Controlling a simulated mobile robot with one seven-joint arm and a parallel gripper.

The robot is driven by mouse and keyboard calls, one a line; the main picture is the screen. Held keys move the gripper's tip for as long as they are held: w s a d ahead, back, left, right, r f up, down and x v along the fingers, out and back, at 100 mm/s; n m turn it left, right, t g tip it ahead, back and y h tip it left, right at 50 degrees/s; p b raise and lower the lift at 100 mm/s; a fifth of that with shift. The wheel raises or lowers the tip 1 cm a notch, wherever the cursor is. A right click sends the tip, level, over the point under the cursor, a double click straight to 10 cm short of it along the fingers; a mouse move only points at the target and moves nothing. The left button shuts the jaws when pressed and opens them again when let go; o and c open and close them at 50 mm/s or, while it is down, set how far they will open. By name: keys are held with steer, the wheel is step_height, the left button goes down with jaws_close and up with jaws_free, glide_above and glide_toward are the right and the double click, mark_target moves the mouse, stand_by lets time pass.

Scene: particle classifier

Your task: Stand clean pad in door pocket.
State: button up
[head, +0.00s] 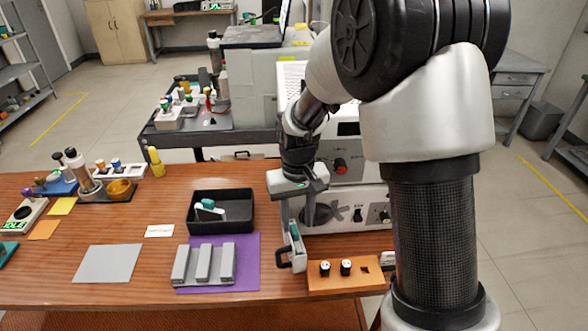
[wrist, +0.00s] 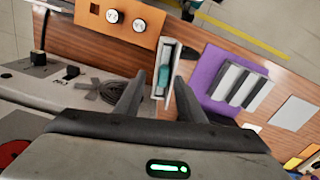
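A teal pad (wrist: 163,80) stands upright in the narrow pocket of the open grey door (head: 298,256); the pad also shows in the head view (head: 294,231). In the wrist view the pale pocket wall (wrist: 171,55) rises around it. My gripper (wrist: 160,80) points down over the pocket, with its fingers spread on either side of the pad and a visible gap to it. In the head view my gripper (head: 290,217) partly hides the pad and door. Another teal and white pad (head: 209,209) lies in the black tray (head: 221,228).
A grey slotted rack (head: 205,265) sits on a purple mat (head: 247,265) left of the door. An orange block (head: 340,284) with black knobs stands right of it. The white machine (head: 345,222) is close behind my gripper. A grey mat (head: 107,263) lies bare at left.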

step_height(320, 180, up, 17)
steer(key=t+p, duration=0.1)
steer(key=p, duration=0.1)
steer(key=shift+a, duration=0.35)
steer(key=shift+f, duration=0.1)
steer(key=s+d+r+t+p, duration=0.1)
steer(key=s+d+r+p, duration=0.2)
steer(key=s+r, duration=0.2)
steer(key=s+d+r+m+t+p, duration=0.1)
steer(key=s+d+r+t+p, duration=0.1)
steer(key=s+r, duration=0.4)
steer(key=s+d+r+m+t+p, duration=0.1)
steer(key=s+d+r+p, duration=0.3)
steer(key=s, duration=0.4)
steer(key=shift+s+d+r+t+p, duration=0.3)
steer(key=shift+s+d+r+p, duration=0.1)
steer(key=shift+r, duration=0.25)
